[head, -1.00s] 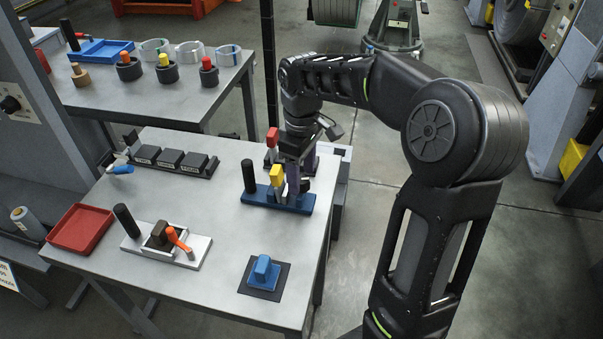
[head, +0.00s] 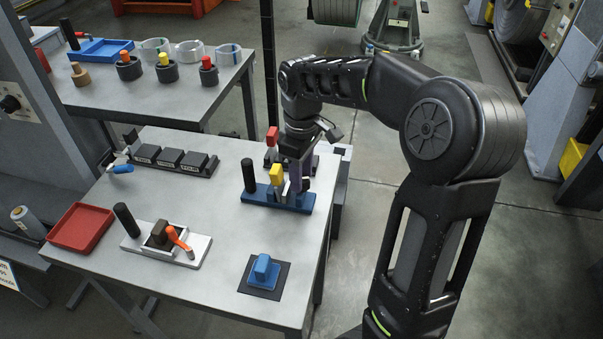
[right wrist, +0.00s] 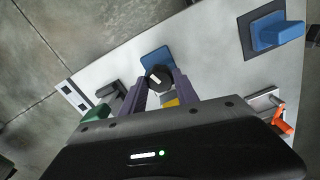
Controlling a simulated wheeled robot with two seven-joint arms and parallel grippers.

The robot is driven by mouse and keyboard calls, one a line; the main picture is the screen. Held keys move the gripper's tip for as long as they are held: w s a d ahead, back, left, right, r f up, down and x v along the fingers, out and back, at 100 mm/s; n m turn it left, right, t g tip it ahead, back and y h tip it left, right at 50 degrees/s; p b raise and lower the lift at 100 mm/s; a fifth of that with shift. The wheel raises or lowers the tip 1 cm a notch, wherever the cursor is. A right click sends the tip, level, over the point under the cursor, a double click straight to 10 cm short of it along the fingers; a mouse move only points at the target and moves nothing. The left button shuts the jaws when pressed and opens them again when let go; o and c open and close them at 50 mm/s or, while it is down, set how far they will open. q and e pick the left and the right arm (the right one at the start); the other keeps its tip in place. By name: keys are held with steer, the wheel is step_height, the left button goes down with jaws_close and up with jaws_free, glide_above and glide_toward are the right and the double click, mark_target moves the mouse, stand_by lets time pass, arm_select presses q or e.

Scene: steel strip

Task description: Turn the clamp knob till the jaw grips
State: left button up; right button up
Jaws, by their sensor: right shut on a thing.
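The clamp has a blue base (head: 262,198) near the right edge of the table, with an upright black post (head: 248,177) and a yellow block (head: 277,174). Its dark round knob with a white mark shows in the right wrist view (right wrist: 156,78), between the purple fingers. My right gripper (head: 296,187) is shut on the knob from above. The blue base (right wrist: 156,60) and part of the yellow block (right wrist: 171,101) also show there. In the head view the gripper hides most of the knob, and I cannot tell whether the jaw touches anything. My left gripper is out of view.
A red-topped fixture (head: 272,138) stands close behind the clamp. A clamp with an orange lever (head: 179,241), a red tray (head: 80,229), a blue block on a dark pad (head: 263,268) and a black block rack (head: 172,158) stand around. The table's middle is clear.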

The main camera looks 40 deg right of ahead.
jaws_close()
steer(key=shift+m, duration=1.4)
steer(key=m, duration=1.1)
steer(key=o, duration=1.2)
jaws_free()
